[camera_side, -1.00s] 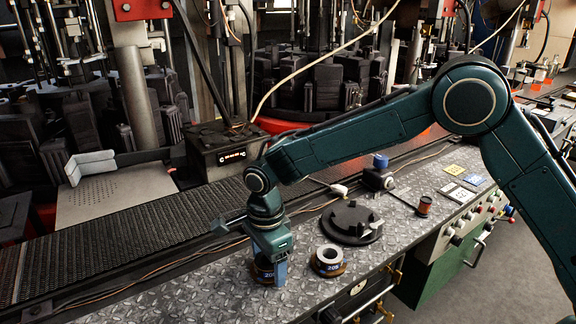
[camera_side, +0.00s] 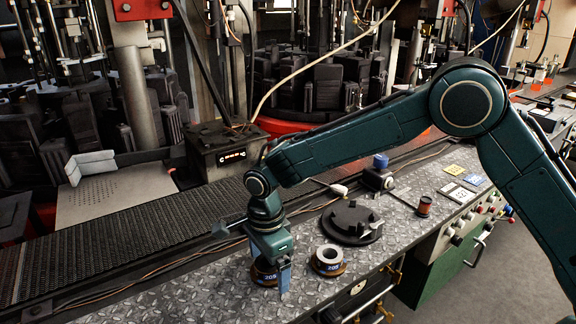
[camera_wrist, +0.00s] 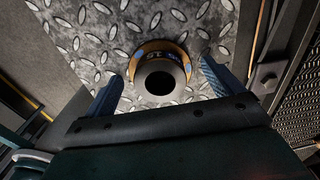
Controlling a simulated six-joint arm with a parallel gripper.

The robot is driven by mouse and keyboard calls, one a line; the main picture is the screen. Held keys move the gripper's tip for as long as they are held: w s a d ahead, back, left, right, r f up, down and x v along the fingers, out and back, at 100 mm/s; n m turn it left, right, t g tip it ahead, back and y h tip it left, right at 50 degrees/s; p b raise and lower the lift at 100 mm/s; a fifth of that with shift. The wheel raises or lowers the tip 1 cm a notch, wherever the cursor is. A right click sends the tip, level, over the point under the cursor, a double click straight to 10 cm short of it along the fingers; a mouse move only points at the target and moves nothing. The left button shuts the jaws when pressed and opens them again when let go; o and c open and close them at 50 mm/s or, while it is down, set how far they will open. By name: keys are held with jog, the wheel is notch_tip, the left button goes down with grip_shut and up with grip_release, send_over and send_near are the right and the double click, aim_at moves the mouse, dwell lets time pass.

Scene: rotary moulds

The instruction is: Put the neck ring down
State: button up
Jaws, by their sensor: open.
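A neck ring (camera_side: 261,271), dark with an orange-brown base and a blue-white number label, stands on the diamond-plate bench. My gripper (camera_side: 270,275) is open around it, with a blue finger in front of part of it. In the wrist view the ring (camera_wrist: 160,77) stands upright between the two blue fingers of my gripper (camera_wrist: 160,88), with a gap on each side. A second neck ring (camera_side: 327,261) with a grey top and the label 205 stands just to the right, apart from my gripper.
A black round fixture (camera_side: 352,222) with raised parts sits behind the second ring. A small brown-and-black cylinder (camera_side: 425,205) and a blue-topped black box (camera_side: 379,172) stand further right. A dark conveyor (camera_side: 130,235) runs behind the bench. The left bench surface is clear.

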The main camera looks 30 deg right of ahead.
notch_tip(320, 180, up, 12)
jog(key=shift+r, duration=0.2)
dwell(0.5)
dwell(0.5)
jog(key=s+d+r+n+t, duration=0.1)
jog(key=s+d+r+n, duration=0.3)
jog(key=s+d+r, duration=0.3)
jog(key=s+d+r+n+t, duration=0.2)
jog(key=s+d+r+n, duration=0.3)
jog(key=d, duration=0.4)
jog(key=s+d+f+n+t, duration=0.1)
jog(key=s+d+n, duration=0.3)
jog(key=s, duration=0.4)
jog(key=s+d+f+n+t, duration=0.1)
jog(key=s+d+f+n, duration=0.1)
jog(key=s+d+n, duration=0.3)
jog(key=s, duration=0.3)
jog(key=shift+s+f+t, duration=0.15)
jog(key=shift+s+t, duration=0.15)
jog(key=shift+s, duration=0.05)
